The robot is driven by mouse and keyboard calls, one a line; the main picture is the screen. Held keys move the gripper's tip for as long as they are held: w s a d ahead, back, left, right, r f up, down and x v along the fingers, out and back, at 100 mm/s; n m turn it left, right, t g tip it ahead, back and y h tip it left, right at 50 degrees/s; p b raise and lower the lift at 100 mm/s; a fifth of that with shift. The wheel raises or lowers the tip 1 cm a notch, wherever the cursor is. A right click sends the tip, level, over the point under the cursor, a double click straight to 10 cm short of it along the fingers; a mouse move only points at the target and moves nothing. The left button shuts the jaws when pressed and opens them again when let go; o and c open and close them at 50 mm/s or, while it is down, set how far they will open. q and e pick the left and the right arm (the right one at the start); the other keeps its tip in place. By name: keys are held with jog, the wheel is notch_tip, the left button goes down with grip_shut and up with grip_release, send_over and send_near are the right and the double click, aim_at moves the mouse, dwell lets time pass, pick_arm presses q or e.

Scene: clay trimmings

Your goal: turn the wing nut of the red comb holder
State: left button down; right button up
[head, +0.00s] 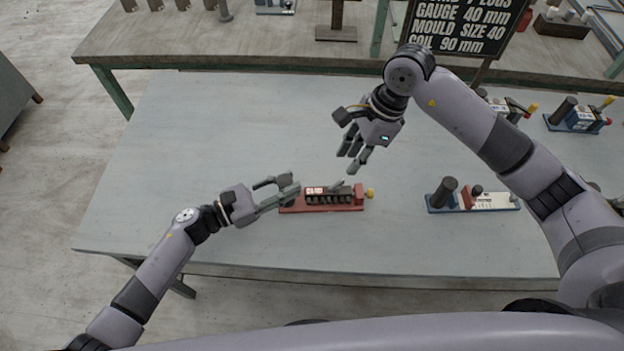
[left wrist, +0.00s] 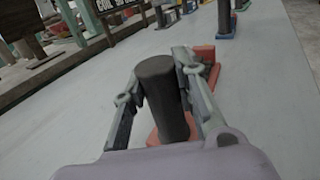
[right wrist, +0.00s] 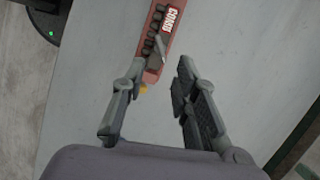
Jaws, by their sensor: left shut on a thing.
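The red comb holder (head: 291,209) lies on the pale table, with a row of dark teeth and a white label. My left gripper (head: 287,190) is shut on the dark upright handle (left wrist: 163,85) at the holder's left end. A small yellow knob (head: 370,193) is at the holder's right end; it also shows in the right wrist view (right wrist: 143,89). A grey bar (right wrist: 159,48) lies slantwise over the teeth. I cannot tell which of these is the wing nut. My right gripper (head: 353,163) is open and empty, above and behind the holder's right part, pointing down.
Another blue holder (head: 575,124) stands further back at right. A black sign (head: 465,22) and a wooden bench (head: 250,42) are behind. The table's left part is clear.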

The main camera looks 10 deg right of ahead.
aim_at(336, 184)
jog(key=a+f+n+h, duration=0.1)
jog(key=f+n, duration=0.1)
jog(key=f, duration=0.1)
jog(key=a+f+n+h, duration=0.1)
jog(key=f, duration=0.2)
jog(key=a+f+n+h, duration=0.1)
jog(key=f+n, duration=0.1)
jog(key=f, duration=0.1)
jog(key=shift+f+n, duration=0.3)
jog(key=shift+f, duration=0.05)
jog(key=shift+c, duration=0.2)
grip_shut()
dwell(0.5)
